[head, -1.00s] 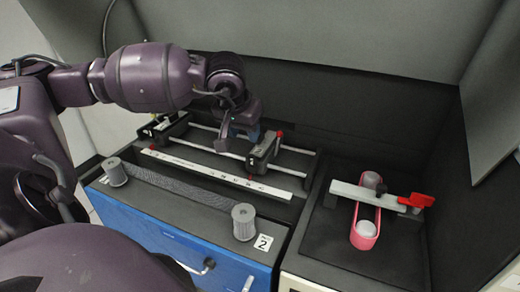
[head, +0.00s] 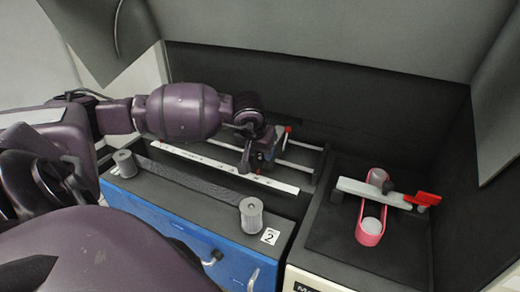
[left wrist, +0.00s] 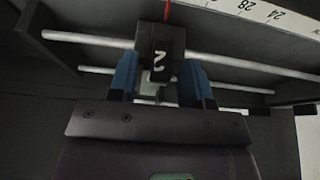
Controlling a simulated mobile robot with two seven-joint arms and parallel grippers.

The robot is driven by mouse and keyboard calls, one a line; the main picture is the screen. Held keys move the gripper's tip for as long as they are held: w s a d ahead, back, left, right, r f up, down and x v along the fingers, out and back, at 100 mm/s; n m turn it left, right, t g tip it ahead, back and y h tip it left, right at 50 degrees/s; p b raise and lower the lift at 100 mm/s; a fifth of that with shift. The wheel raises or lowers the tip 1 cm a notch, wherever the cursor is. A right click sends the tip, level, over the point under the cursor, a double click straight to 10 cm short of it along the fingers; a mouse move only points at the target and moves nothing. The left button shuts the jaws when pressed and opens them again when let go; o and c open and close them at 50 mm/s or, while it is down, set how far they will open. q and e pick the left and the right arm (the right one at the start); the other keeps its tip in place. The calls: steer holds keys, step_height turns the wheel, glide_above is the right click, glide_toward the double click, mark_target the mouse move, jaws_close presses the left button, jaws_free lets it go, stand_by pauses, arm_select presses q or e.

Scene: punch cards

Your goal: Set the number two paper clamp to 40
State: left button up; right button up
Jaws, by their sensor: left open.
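The number two paper clamp (left wrist: 162,42) is a black block marked 2 on two metal rails, with a thin red pointer on its far side in the left wrist view. My left gripper (left wrist: 158,72) is open, one blue finger on each side of the block; I cannot tell whether either finger touches it. In the head view my left gripper (head: 262,155) is over the rails, and the arm hides most of the clamp. The white numbered scale (head: 232,168) runs along the front of the rails. The pointer's exact reading cannot be told. My right gripper is out of view.
A ribbed strip with two grey knobs (head: 252,215) lies in front of the scale, above a blue drawer front (head: 165,222). To the right is a pink-rimmed device with a red handle (head: 422,198). Dark walls (head: 400,110) close the back and right.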

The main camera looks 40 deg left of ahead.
arm_select(q)
jaws_close()
